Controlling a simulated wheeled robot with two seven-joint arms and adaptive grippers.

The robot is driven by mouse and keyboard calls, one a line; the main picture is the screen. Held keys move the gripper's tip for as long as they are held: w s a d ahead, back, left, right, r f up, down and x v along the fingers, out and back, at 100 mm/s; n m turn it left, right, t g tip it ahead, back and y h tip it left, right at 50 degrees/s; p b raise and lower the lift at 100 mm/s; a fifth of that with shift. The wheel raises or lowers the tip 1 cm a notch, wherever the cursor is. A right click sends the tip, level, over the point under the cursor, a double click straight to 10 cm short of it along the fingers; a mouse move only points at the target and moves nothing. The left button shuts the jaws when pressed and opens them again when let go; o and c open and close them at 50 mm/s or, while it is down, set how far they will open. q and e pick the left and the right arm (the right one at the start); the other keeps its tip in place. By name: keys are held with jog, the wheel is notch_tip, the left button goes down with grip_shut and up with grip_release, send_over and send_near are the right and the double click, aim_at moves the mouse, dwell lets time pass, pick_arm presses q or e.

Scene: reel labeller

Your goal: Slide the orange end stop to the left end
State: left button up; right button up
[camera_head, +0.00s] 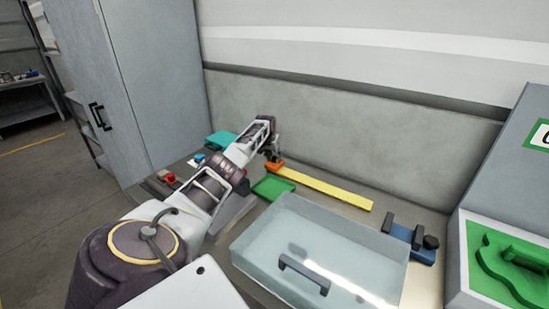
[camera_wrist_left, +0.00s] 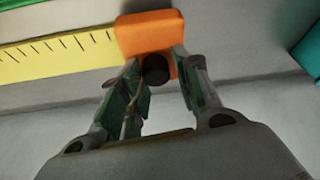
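The orange end stop (camera_head: 275,165) sits at the left end of the yellow scale strip (camera_head: 325,188) in the head view. In the left wrist view the orange end stop (camera_wrist_left: 148,32) is a block with a round black knob (camera_wrist_left: 155,69) facing the gripper, and the yellow scale strip (camera_wrist_left: 55,57) runs off to the left. My left gripper (camera_head: 269,153) is at the end stop. In the wrist view its fingers (camera_wrist_left: 158,75) stand either side of the knob, with some orange between them; I cannot tell whether they press on it. My right gripper is not seen.
A green tray (camera_head: 272,187) lies in front of the strip, and a teal item (camera_head: 221,139) lies left of the gripper. A clear-lidded box (camera_head: 260,245) with a handle fills the front. A blue fixture (camera_head: 415,250) stands at right. The wall (camera_head: 330,125) is close behind.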

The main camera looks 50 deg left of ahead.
pick_arm(q)
jog(key=shift+o, duration=1.3)
jog(key=shift+a+f, duration=0.1)
jog(key=shift+a, duration=0.05)
jog(key=shift+s, duration=0.1)
jog(key=v, duration=1.2)
dwell(0.3)
